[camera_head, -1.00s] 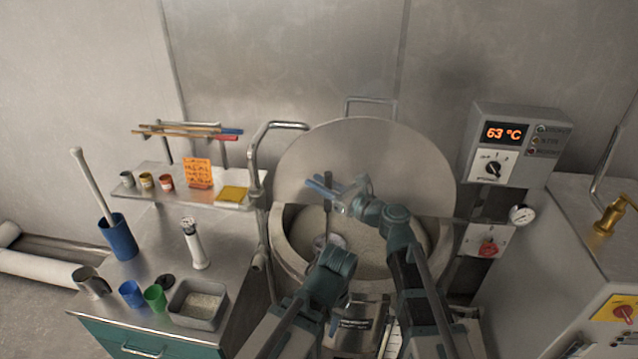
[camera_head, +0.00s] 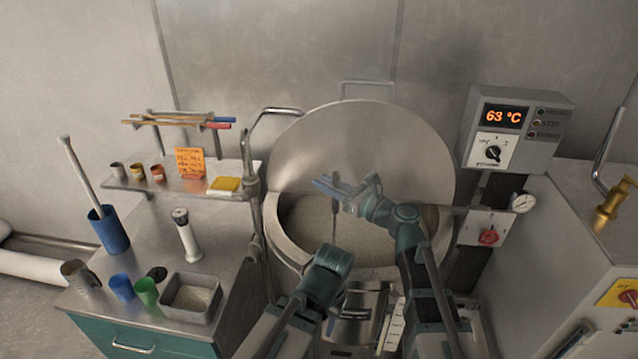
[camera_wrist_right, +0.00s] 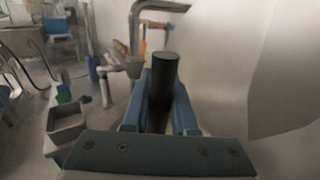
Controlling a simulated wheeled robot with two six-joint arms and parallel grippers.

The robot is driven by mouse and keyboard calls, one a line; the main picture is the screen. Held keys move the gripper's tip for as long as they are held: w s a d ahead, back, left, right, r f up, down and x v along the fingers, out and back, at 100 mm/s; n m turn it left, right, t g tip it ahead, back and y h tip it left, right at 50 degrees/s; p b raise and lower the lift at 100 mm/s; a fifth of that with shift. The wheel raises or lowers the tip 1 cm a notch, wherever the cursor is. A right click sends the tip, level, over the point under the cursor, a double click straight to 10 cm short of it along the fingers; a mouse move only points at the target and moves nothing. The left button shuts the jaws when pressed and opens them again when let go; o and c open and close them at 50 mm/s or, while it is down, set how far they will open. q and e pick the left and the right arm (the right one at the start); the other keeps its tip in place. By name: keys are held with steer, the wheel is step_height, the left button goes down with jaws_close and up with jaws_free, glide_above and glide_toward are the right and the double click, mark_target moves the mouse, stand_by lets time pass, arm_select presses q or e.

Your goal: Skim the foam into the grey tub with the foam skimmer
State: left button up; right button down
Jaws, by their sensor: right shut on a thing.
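My right gripper (camera_head: 336,186) is over the open round kettle (camera_head: 281,232) and is shut on the foam skimmer's dark handle (camera_wrist_right: 163,85), which stands up between the blue fingers in the right wrist view. The skimmer's thin rod (camera_head: 333,226) hangs down toward the pale, speckled foam (camera_head: 370,243) in the kettle. I cannot make out its lower end. The grey tub (camera_head: 190,314) stands on the left bench with pale material in it, and also shows in the right wrist view (camera_wrist_right: 68,124). My left arm is folded in front of the kettle; its fingers cannot be made out.
The kettle's raised lid (camera_head: 390,140) stands behind my right gripper. A bent pipe (camera_head: 252,150) rises between kettle and bench. Blue (camera_head: 121,287) and green (camera_head: 146,291) cups stand beside the tub. A control box (camera_head: 515,130) is at the right.

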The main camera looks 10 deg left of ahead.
steer(key=shift+d, duration=7.55)
steer(key=shift+a, duration=7.2)
step_height(320, 180, up, 19)
steer(key=p, duration=1.8)
steer(key=shift+d+f+p, duration=0.15)
steer(key=shift+p, duration=0.15)
steer(key=shift+f, duration=0.1)
